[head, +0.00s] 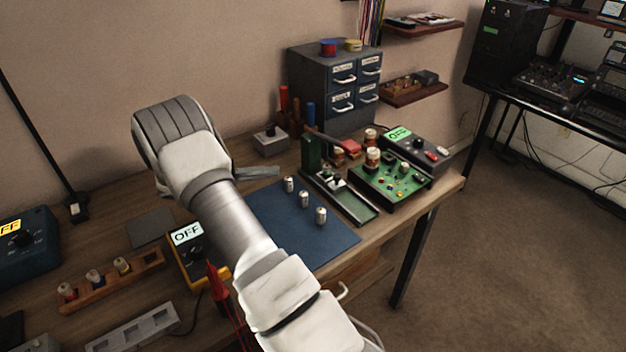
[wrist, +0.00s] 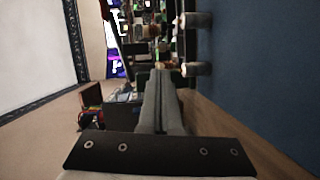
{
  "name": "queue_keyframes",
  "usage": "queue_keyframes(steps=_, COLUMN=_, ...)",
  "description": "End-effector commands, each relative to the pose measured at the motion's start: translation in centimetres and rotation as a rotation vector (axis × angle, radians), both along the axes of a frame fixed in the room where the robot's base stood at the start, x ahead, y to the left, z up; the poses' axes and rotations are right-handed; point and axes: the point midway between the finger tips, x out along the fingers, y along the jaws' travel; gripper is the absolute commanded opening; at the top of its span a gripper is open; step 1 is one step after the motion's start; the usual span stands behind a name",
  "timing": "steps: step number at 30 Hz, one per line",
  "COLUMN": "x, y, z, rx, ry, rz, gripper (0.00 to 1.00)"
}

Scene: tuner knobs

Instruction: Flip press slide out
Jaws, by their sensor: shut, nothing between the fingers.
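My gripper (head: 272,172) is shut and empty, held above the back of the blue mat, left of the press. Its closed fingers (wrist: 160,85) also show in the wrist view, pointing away from the camera. The press (head: 312,150) is a green upright block with a dark arm reaching right. A dark metal slide or tray (head: 350,198) lies in front of it, running toward the table's front edge, with a small part on it. Whether the slide is in or out is hard to tell. My gripper is apart from both.
Three small metal cylinders (head: 304,199) stand on the blue mat (head: 290,235). A green circuit board (head: 395,190) and a grey box with a green OFF display (head: 420,148) are right of the slide. A small switch box (head: 270,141) and drawer cabinet (head: 325,62) stand behind.

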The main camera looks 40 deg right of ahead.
Motion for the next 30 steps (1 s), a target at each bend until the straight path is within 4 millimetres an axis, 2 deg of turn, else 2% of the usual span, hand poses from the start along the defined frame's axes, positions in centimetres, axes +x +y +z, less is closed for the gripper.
queue_keyframes(steps=10, x=0.0, y=-0.1, z=0.0, rx=-0.002, ry=0.0, rz=0.001, gripper=0.0)
queue_keyframes(steps=14, x=-0.3, y=-0.7, z=-0.1, rx=-0.002, ry=0.0, rz=-0.001, gripper=0.0)
queue_keyframes(steps=17, x=-0.9, y=-2.0, z=-0.3, rx=-0.001, ry=0.0, rz=-0.002, gripper=0.0)
queue_keyframes(steps=28, x=-4.1, y=-9.1, z=-1.3, rx=-0.001, ry=0.0, rz=-0.004, gripper=0.0)
queue_keyframes(steps=30, x=-4.9, y=-9.6, z=-1.4, rx=0.0, ry=0.001, rz=-0.002, gripper=0.0)
